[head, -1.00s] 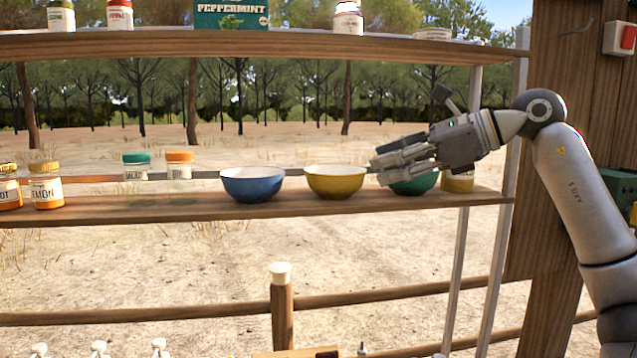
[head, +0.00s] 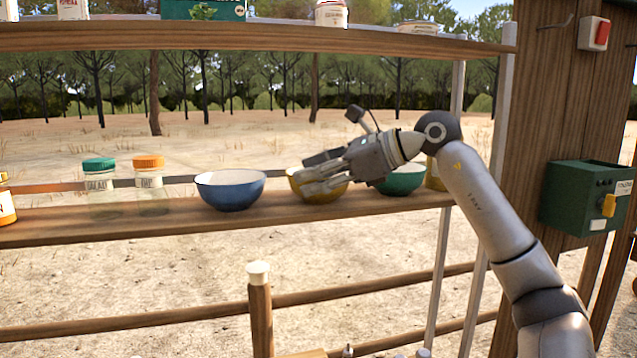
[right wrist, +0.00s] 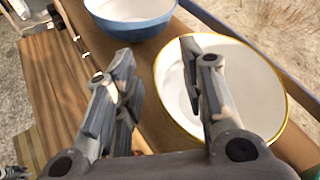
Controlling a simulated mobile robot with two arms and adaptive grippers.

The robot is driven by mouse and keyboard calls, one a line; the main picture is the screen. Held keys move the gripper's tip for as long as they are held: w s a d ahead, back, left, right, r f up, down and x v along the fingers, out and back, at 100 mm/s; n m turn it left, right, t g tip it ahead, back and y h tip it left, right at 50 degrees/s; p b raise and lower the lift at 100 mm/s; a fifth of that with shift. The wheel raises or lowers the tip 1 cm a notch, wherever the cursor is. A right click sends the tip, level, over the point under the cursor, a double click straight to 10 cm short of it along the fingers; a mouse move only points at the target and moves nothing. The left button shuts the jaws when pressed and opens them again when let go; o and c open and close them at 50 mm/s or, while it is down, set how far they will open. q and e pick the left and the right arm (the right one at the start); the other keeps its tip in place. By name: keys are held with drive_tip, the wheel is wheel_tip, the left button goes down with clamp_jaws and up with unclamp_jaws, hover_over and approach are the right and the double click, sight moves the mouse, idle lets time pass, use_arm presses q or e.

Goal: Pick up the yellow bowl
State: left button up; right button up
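The yellow bowl (head: 313,199) stands upright on the lower wooden shelf, between a blue bowl (head: 229,192) and a green bowl (head: 405,180). My right gripper (head: 306,178) is at the bowl and covers part of it in the head view. In the right wrist view the gripper (right wrist: 158,58) is open. One finger is over the white inside of the yellow bowl (right wrist: 250,85), the other is outside its near-left rim. I cannot tell whether either finger touches it. The blue bowl (right wrist: 128,22) lies just beyond the fingertips. My left gripper is not in view.
Jars with a teal lid (head: 99,185) and an orange lid (head: 148,183) stand left of the bowls. An upper shelf (head: 250,37) with jars and a box runs above. A wooden post (head: 540,130) with a green box (head: 580,197) is at the right.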

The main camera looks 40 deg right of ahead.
drive_tip(key=x, duration=0.2)
drive_tip(key=shift+w+f+p, duration=0.1)
drive_tip(key=shift+w+p, duration=0.25)
drive_tip(key=shift+p, duration=0.05)
drive_tip(key=shift+s+a, duration=0.1)
drive_tip(key=shift+s, duration=0.05)
drive_tip(key=shift+c, duration=0.8)
clamp_jaws()
drive_tip(key=shift+r, duration=0.2)
